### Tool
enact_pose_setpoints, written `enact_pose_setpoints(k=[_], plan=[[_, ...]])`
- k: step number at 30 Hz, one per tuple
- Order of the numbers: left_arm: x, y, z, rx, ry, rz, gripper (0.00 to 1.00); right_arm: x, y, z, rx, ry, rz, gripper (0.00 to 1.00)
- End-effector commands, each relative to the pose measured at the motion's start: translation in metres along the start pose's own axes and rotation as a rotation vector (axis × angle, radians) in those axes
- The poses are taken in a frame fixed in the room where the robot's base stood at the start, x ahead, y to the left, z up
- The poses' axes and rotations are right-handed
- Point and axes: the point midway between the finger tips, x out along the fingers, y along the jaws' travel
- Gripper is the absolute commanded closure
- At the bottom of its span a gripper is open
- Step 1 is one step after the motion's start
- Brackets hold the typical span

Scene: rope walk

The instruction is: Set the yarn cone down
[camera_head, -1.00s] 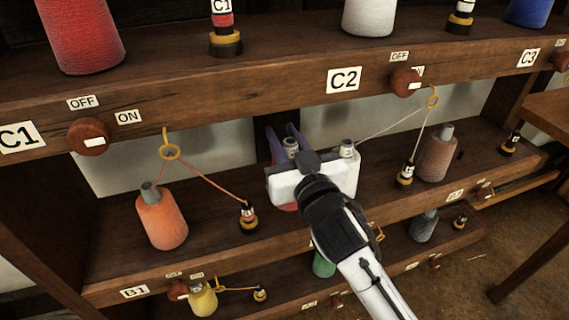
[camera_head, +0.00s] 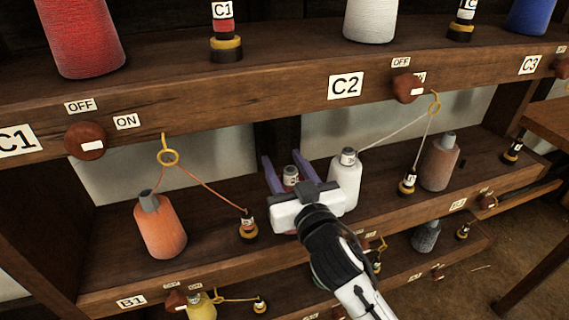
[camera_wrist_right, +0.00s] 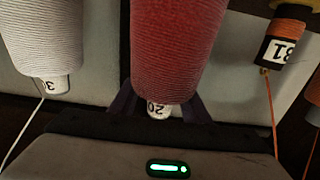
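The yarn cone is red, with a small label reading 20 on its tip. In the right wrist view the cone (camera_wrist_right: 178,45) fills the middle. In the head view only its tip (camera_head: 291,177) shows clearly; my gripper hides most of the body. My right gripper (camera_head: 290,172) has its purple fingers spread on either side of the tip, with gaps showing in the head view. The cone stands at the middle shelf (camera_head: 105,270), left of a white cone (camera_head: 346,178); its base contact is hidden. My left gripper is out of view.
An orange cone (camera_head: 161,228) stands at the left, with its thread running through a ring (camera_head: 168,156) to a small bobbin (camera_head: 248,227). A brown cone (camera_head: 439,163) is at the right. The upper shelf edge (camera_head: 220,100) overhangs with red knobs.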

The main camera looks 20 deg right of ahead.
Motion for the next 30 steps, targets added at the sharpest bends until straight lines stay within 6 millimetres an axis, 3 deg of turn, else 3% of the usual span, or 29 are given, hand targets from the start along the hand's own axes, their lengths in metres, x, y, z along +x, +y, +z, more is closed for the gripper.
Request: enact_pose_setpoints(k=[5, 8, 21, 30], plan=[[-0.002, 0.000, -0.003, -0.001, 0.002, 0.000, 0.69, 0.000, 0.000, -0.004, -0.001, 0.001, 0.000, 0.57], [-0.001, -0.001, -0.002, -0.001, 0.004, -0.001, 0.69, -0.010, 0.000, -0.001, 0.001, -0.002, -0.001, 0.57], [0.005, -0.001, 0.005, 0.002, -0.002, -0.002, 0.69, -0.097, 0.000, -0.001, 0.002, -0.003, 0.000, 0.57], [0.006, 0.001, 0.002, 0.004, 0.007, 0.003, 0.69, -0.119, 0.000, -0.002, 0.000, -0.001, 0.000, 0.57]])
